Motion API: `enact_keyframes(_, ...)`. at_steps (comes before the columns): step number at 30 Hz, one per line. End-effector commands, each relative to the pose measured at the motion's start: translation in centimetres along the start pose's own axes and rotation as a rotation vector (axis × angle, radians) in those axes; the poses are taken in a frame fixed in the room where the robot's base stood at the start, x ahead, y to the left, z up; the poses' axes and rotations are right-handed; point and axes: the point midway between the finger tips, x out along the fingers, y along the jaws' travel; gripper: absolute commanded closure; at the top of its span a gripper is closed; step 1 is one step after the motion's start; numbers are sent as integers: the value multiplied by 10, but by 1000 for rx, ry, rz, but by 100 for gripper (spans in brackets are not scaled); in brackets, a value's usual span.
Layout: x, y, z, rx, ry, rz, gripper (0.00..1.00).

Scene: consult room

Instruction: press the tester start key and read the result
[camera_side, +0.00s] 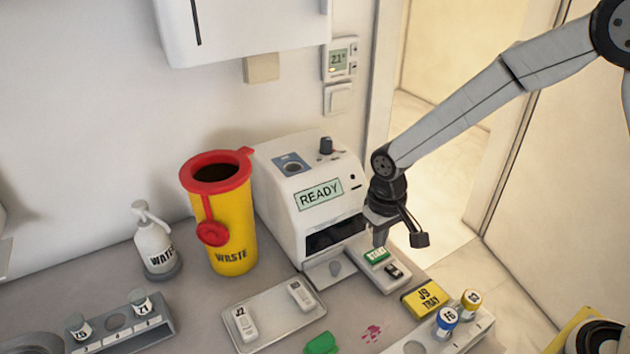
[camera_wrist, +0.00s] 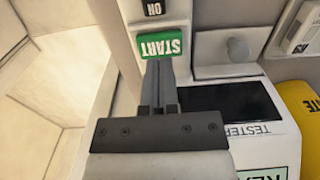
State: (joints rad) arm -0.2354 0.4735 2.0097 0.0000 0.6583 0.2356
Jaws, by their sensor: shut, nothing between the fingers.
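The white tester (camera_side: 290,205) stands against the wall, and its display (camera_side: 319,194) reads READY. The green START key (camera_side: 376,257) is on a small panel at the tester's right front, beside a black switch (camera_side: 393,270) marked ON in the wrist view (camera_wrist: 153,8). My gripper (camera_side: 380,242) is shut and empty, pointing down just at the START key. In the wrist view the fingertips (camera_wrist: 158,64) overlap the edge of the START key (camera_wrist: 163,44); I cannot tell whether they touch it. The tester's dark slot (camera_side: 335,234) shows nothing readable inside.
A yellow WASTE bin (camera_side: 232,240) with a red lid stands left of the tester. A tray (camera_side: 270,322) with two white cassettes lies in front. A yellow J9 TRAY block (camera_side: 424,298) and a vial rack (camera_side: 475,338) are close to the key panel's right.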

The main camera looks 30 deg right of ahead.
Motion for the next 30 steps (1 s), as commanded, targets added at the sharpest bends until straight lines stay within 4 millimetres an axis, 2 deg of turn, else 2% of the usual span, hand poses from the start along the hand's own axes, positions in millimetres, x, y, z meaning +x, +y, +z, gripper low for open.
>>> enact_keyframes(30, 14, 0, 0, 0, 0, 0, 100)
